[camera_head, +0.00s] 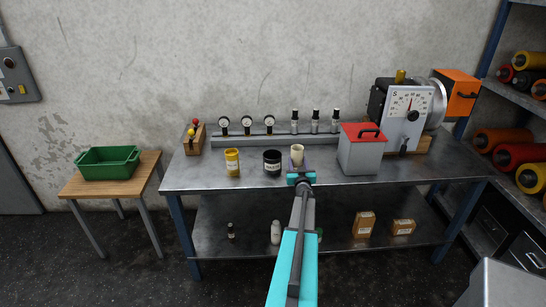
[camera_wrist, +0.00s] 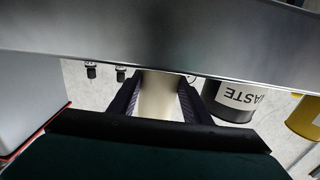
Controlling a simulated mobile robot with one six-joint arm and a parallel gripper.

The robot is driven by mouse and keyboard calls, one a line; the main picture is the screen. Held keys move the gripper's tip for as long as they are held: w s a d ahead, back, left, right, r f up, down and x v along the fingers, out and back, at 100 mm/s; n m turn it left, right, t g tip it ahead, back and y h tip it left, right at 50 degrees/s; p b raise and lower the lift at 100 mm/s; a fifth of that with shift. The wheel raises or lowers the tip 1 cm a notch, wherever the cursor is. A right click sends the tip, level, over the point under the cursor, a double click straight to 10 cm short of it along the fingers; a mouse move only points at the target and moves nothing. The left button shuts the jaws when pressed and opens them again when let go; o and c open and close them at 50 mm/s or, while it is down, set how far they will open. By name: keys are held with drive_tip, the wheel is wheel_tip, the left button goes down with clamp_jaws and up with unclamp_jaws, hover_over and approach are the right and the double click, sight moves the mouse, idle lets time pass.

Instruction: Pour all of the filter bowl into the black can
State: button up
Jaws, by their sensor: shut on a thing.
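The filter bowl, a cream cup (camera_head: 297,150), is upright near the front of the bench, right of the black can. My gripper (camera_head: 299,168) reaches it from the front and is shut on it. In the wrist view, which looks upside down, the two fingers of my gripper (camera_wrist: 158,88) press the sides of the cream bowl (camera_wrist: 157,100). The black can (camera_head: 272,162) stands upright just left of the bowl, apart from it. It also shows in the wrist view (camera_wrist: 233,102) with a white WASTE label. I cannot tell whether the bowl touches the bench, nor see its contents.
A yellow can (camera_head: 232,162) stands left of the black can. A grey box with a red lid (camera_head: 362,150) is close on the right. Gauges and valves on a rail (camera_head: 265,140) line the back of the metal bench (camera_head: 205,176). A green crate (camera_head: 108,162) sits on a side table.

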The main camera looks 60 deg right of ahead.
sight(293, 151)
drive_tip(key=shift+a+r+b, duration=0.1)
drive_tip(key=shift+r+b, duration=0.05)
drive_tip(key=shift+b, duration=0.15)
drive_tip(key=n+b, duration=0.2)
drive_tip(key=w+n+b, duration=0.1)
drive_tip(key=shift+a+r+n+b, duration=0.3)
drive_tip(key=shift+a+r+b, duration=0.05)
drive_tip(key=shift+b, duration=0.05)
drive_tip(key=shift+r+n, duration=0.2)
drive_tip(key=shift+n, duration=0.8)
drive_tip(key=r, duration=0.3)
drive_tip(key=r+p, duration=0.1)
drive_tip(key=shift+w+a+r, duration=0.25)
drive_tip(key=shift+w+r, duration=0.05)
drive_tip(key=shift+r, duration=0.1)
drive_tip(key=shift+w+a+r+n+b, duration=0.15)
drive_tip(key=shift+w+n+b, duration=0.05)
drive_tip(key=shift+n+b, duration=0.25)
drive_tip(key=shift+w+a+r+n+b, duration=0.1)
drive_tip(key=shift+w+r+n+b, duration=0.1)
drive_tip(key=shift+r+n+b, duration=0.35)
drive_tip(key=shift+f+n+b, duration=0.3)
drive_tip(key=shift+n+b, duration=0.5)
drive_tip(key=shift+b, duration=0.2)
drive_tip(key=shift+s+f+n+b, duration=0.15)
drive_tip(key=shift+f+n+b, duration=0.1)
drive_tip(key=shift+n+b, duration=0.7)
drive_tip(key=shift+s+f+n+b, duration=0.1)
drive_tip(key=shift+f+n+b, duration=0.1)
drive_tip(key=shift+n+b, duration=0.7)
